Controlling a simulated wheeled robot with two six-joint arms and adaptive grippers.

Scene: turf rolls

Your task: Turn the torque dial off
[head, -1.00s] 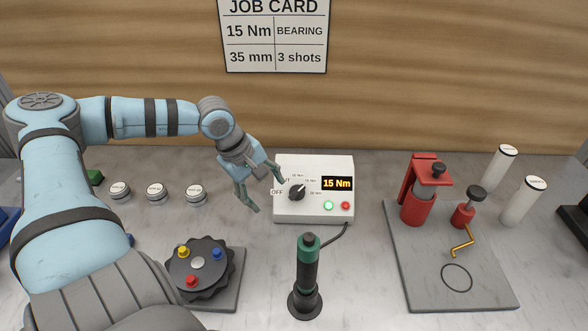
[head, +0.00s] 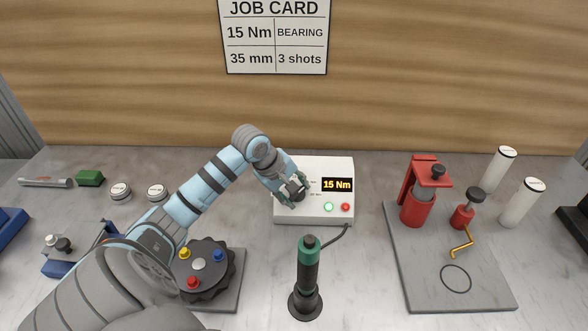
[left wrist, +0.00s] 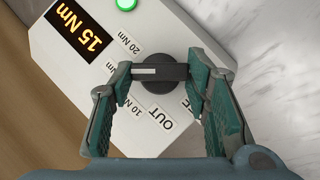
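The torque dial is a black knob (left wrist: 160,72) with a white pointer line, on a white control box (head: 315,213). The display (head: 337,184) reads 15 Nm. My left gripper (head: 292,192) is at the dial, fingers apart, one beyond each end of the knob's bar. I cannot tell whether they touch it. My right gripper is not in view.
A green-and-black tool (head: 307,268) stands in front of the box, its cable running to it. A dark rotary disc (head: 205,285) with coloured knobs sits front left. A red press (head: 417,205) on a grey plate is at right.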

